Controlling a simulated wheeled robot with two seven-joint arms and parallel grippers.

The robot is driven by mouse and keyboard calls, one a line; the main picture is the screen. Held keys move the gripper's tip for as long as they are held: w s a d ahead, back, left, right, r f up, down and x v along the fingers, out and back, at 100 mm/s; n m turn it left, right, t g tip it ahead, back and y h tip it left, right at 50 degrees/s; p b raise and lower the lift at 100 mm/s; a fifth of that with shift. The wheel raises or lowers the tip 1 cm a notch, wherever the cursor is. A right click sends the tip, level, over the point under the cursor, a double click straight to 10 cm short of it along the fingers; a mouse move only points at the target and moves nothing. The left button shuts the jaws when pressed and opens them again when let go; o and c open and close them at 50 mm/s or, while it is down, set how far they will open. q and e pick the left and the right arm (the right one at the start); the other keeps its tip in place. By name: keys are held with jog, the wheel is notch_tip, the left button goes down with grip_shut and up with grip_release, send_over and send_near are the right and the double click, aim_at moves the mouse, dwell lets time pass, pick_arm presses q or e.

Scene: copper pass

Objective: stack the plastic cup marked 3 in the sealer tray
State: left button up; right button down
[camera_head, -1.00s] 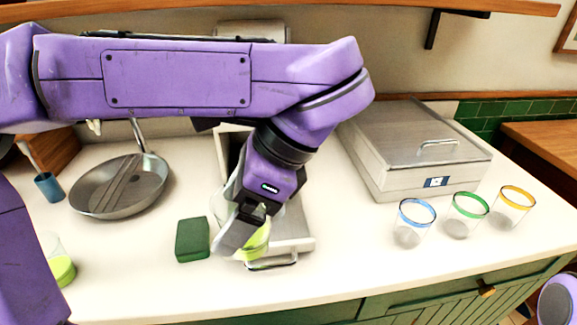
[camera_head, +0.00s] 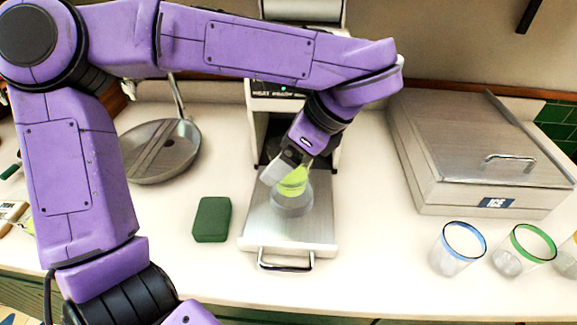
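The sealer tray (camera_head: 262,228) is a flat metal drawer with a front handle, pulled out from the sealer. My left gripper (camera_head: 284,172) is over the tray and appears shut on a clear plastic cup with yellow-green contents (camera_head: 293,184). The gripper partly covers this cup. A round, greyish clear shape (camera_head: 292,204) shows directly below the yellow-green part; I cannot tell whether it is the cup's lower part, a second cup or a seat. No number is readable on the cup. My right gripper is not in view.
Empty clear cups with blue (camera_head: 458,250), green (camera_head: 524,252) and yellow (camera_head: 568,258) rims stand at the right. Behind them is a metal ICE box (camera_head: 480,150). A green sponge (camera_head: 212,219) lies left of the tray. A pan (camera_head: 160,152) sits further back left.

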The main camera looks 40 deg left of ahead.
pick_arm(q)
jog(key=f, duration=0.1)
jog(key=w+f, duration=0.1)
jog(key=f, duration=0.1)
jog(key=w+a+f, duration=0.1)
jog(key=f, duration=0.1)
jog(key=shift+f, duration=0.5)
jog(key=shift+f, duration=0.4)
jog(key=o, duration=0.8)
jog(key=shift+r, duration=0.1)
jog(key=shift+r, duration=0.1)
jog(key=v, duration=1.2)
jog(key=shift+a+r, duration=0.1)
jog(key=shift+r, duration=0.2)
